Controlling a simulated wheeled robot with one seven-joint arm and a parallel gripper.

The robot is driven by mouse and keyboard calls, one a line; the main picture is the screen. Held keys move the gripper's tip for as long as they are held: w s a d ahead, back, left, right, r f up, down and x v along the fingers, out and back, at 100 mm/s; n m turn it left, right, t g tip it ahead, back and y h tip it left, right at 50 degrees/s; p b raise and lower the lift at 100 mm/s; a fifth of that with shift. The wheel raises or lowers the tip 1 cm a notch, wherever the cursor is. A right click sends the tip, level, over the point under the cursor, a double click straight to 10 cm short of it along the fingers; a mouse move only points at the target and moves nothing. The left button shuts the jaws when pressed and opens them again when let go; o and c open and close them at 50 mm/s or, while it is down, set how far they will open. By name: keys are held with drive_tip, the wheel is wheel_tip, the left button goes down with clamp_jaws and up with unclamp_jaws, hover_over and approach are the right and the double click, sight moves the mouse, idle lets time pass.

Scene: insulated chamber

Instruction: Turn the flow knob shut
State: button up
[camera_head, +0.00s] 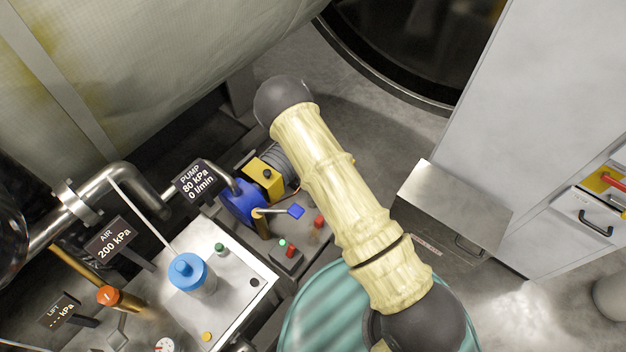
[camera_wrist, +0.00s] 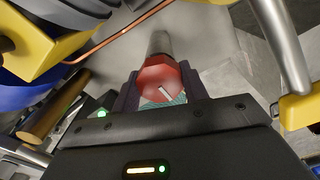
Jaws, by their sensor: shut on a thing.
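A red faceted knob (camera_wrist: 158,74) with a white pointer line sits on the end of a grey metal stem in the wrist view. I take it for the flow knob. The pointer line is slanted. My gripper (camera_wrist: 160,92) has its dark fingers on either side of the knob and is shut on it. The pump display (camera_head: 197,181) reads 80 kPa and 0 l/min.
A blue pump (camera_head: 240,203) and yellow box (camera_head: 264,176) stand left of my arm. A bench with a blue-capped container (camera_head: 188,272) is at lower left. A teal drum (camera_head: 310,313) is below the arm. A metal box (camera_head: 455,205) stands to the right.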

drive_tip(key=shift+w+r, duration=0.1)
drive_tip(key=shift+w, duration=0.05)
drive_tip(key=o, duration=1)
wheel_tip(320, 180, up, 17)
drive_tip(key=shift+r+b, duration=0.15)
drive_tip(key=shift+b, duration=0.6)
